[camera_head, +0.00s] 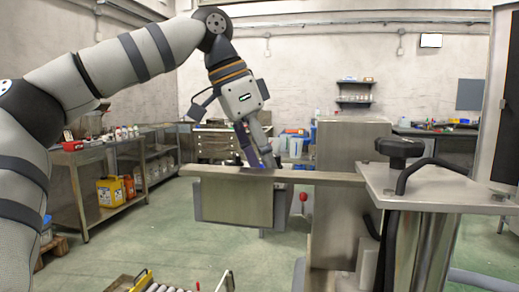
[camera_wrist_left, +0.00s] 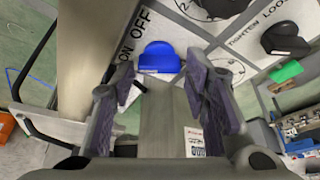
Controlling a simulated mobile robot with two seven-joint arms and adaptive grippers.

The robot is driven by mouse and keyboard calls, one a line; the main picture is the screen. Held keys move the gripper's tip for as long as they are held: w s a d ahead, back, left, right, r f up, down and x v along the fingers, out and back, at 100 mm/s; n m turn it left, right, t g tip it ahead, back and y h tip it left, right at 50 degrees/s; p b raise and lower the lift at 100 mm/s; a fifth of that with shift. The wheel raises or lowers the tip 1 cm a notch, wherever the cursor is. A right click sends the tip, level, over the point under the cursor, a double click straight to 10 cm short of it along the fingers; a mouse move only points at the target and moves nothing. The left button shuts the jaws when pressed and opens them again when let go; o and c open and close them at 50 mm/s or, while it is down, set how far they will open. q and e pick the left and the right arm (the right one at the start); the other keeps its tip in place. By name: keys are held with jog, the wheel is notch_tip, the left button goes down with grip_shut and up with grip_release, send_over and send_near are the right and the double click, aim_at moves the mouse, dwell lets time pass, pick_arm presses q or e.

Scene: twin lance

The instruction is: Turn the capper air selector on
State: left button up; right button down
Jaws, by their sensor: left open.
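A blue selector knob (camera_wrist_left: 159,57) sits on a white panel in the left wrist view. The lettering ON and OFF (camera_wrist_left: 134,36) is printed just left of it. I cannot tell which word the knob points to. My left gripper (camera_wrist_left: 160,75) is open, with its two purple-padded fingers on either side of the view below the knob. The knob shows between the fingertips, and nothing is held. My right gripper is out of view.
A black knob (camera_wrist_left: 285,40) beside TIGHTEN and LOOSEN lettering and a green part (camera_wrist_left: 286,71) lie right of the blue knob. A metal post (camera_wrist_left: 88,50) stands at left.

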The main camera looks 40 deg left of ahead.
pick_arm(q)
jog(key=v, duration=1.1)
jog(key=shift+r, duration=0.4)
jog(key=shift+s+a, duration=0.1)
jog(key=shift+s, duration=0.05)
